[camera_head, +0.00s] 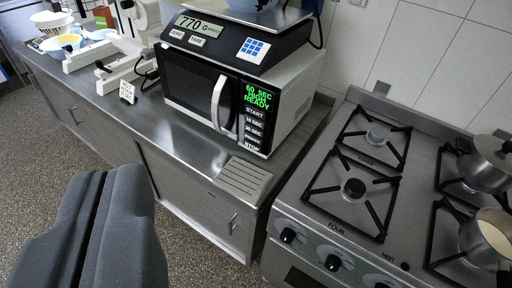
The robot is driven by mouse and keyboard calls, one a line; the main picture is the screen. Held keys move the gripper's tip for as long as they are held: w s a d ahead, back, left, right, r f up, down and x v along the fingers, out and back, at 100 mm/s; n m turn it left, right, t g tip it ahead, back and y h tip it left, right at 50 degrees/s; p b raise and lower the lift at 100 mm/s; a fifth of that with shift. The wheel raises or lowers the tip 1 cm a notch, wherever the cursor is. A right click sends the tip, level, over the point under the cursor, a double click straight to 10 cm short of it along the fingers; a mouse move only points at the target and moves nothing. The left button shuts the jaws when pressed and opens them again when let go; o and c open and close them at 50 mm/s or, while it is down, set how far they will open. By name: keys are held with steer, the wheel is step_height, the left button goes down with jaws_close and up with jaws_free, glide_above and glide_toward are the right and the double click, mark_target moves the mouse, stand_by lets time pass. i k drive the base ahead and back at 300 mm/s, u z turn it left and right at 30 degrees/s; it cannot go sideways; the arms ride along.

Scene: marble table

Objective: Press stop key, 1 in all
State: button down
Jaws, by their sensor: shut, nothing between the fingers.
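The stop key (252,148) is the lowest key on the right-hand panel of a microwave (190,84), labelled STOP. Above it are more keys, with START at the top of the column. The green display (258,96) reads "60 SEC HIGH READY". The microwave door is closed, with a pale curved handle. My gripper (104,180) is at the lower left, dark, with its two fingers together and nothing between them. It is well apart from the microwave, nearer the camera and left of the stop key.
A scale (240,40) reading 770 stands on top of the microwave. A gas hob (375,185) with pots (488,163) is at the right. White equipment (110,60) and bowls (68,42) stand at the left. The steel counter has a bare strip before the microwave.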

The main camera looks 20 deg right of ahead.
mark_target(254, 146)
steer(key=z, duration=0.05)
steer(key=i, duration=0.9)
steer(key=u, duration=0.1)
